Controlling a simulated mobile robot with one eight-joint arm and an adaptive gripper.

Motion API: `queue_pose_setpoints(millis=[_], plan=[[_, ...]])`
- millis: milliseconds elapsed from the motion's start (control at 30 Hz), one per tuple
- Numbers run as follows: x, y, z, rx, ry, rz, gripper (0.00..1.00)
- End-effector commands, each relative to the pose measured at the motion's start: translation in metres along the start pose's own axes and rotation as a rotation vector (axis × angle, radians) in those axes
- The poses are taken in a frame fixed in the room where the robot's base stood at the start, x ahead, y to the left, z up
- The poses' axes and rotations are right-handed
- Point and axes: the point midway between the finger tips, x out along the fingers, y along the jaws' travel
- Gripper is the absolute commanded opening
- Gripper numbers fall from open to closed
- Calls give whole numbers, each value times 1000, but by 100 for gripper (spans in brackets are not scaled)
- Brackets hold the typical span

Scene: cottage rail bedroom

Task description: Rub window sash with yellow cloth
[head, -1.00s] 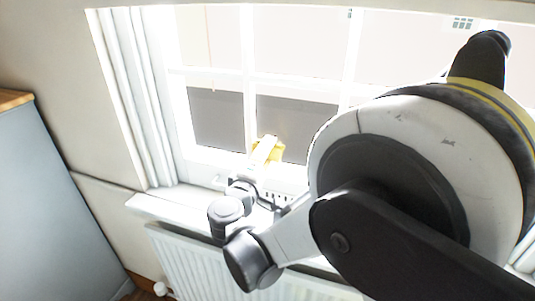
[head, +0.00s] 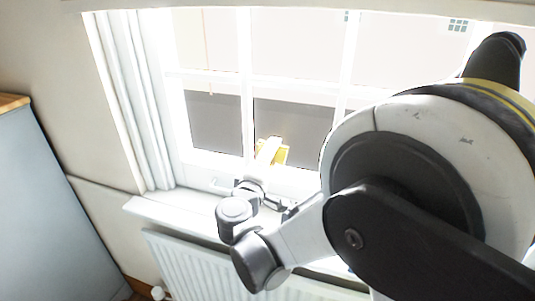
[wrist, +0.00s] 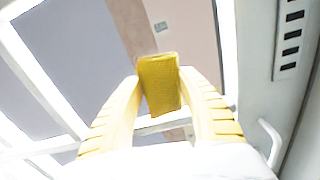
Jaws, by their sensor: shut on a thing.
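The yellow cloth (wrist: 160,85) is a small folded pad held between the yellow fingers of my gripper (wrist: 167,92) in the wrist view. My gripper (head: 271,150) is shut on it and also shows in the head view, small and overexposed, in front of the lower part of the window. The window sash (head: 225,162) is white, with thin glazing bars and grey and pale panes. Its bars (wrist: 150,126) pass behind the fingers in the wrist view. I cannot tell whether the cloth touches the sash or glass.
A white sill (head: 165,205) runs below the window, above a white radiator (head: 190,265). A grey cabinet (head: 40,205) with a wooden top stands at the left. A white handle (wrist: 270,138) and a slotted strip (wrist: 290,40) lie to the right in the wrist view. My arm hides the window's right side.

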Motion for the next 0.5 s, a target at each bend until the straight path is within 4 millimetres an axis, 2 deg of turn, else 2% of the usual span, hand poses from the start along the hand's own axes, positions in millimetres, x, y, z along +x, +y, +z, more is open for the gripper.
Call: queue_pose_setpoints(millis=[233,500], plan=[[-1,3,22,0,-1,0,23],[2,2,21,0,1,0,23]])
